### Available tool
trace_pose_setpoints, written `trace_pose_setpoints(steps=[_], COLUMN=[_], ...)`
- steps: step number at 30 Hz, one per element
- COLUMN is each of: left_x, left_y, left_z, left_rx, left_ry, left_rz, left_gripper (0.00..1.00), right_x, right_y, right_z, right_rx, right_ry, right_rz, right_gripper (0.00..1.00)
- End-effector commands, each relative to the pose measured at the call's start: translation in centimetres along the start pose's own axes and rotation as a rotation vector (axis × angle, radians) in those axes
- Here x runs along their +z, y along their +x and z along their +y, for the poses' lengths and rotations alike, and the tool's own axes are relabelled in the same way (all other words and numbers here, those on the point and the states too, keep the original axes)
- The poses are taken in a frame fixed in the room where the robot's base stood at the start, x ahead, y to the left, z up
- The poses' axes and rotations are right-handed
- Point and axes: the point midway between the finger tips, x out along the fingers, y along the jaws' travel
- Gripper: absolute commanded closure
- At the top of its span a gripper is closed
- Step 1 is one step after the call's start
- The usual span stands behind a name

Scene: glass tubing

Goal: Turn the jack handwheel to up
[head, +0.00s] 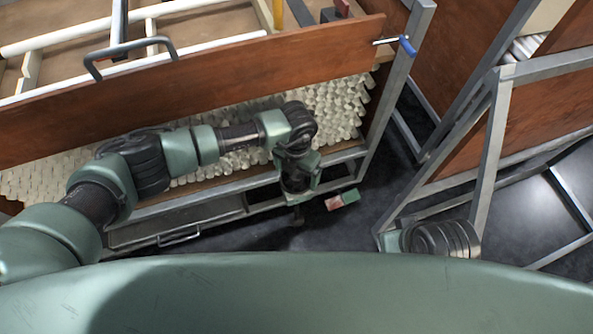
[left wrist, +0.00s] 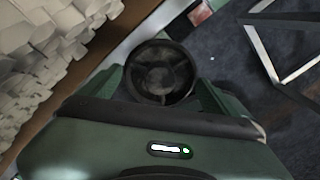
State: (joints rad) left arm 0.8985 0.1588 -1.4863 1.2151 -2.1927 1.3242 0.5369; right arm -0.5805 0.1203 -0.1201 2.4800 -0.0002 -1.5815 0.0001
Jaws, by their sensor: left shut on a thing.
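The jack handwheel (left wrist: 160,70) is a dark round wheel with spokes, seen face-on in the left wrist view. My left gripper (left wrist: 161,86) has one green finger on each side of it and is shut on its rim. In the head view my left gripper (head: 298,197) points down beside the lower frame of the bench and hides most of the wheel. I cannot read the jack's up or down position. My right gripper is not in view.
A red and green block (head: 342,200) is just right of my left gripper. The bench's brown panel (head: 200,85) and grey metal frame (head: 385,105) stand close to my left arm. Another metal frame (head: 490,160) rises at right. Dark floor lies between.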

Motion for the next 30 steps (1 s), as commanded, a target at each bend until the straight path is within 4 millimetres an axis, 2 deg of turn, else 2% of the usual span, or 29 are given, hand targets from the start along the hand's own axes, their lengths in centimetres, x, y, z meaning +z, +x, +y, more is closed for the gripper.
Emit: trace_pose_setpoints(steps=[16, 17, 18, 26, 30], left_x=[0.1, 0.1, 0.1, 0.1, 0.1], left_y=[-0.1, -0.1, -0.1, -0.3, -2.1], left_z=[0.1, 0.1, 0.1, 0.1, 0.1], left_rx=[0.002, 0.002, 0.002, 0.001, 0.000], left_ry=[-0.025, -0.025, -0.025, -0.024, -0.024], left_rz=[-0.002, -0.002, -0.002, -0.002, -0.003], left_gripper=[0.50, 0.04, 0.00, 0.00, 0.00], right_x=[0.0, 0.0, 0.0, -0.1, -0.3], right_y=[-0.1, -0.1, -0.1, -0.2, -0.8], right_z=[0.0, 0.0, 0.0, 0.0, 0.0], right_rx=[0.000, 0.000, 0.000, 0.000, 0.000], right_ry=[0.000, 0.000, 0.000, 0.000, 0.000], right_rz=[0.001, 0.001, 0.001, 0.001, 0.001], right_gripper=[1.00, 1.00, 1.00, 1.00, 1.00])
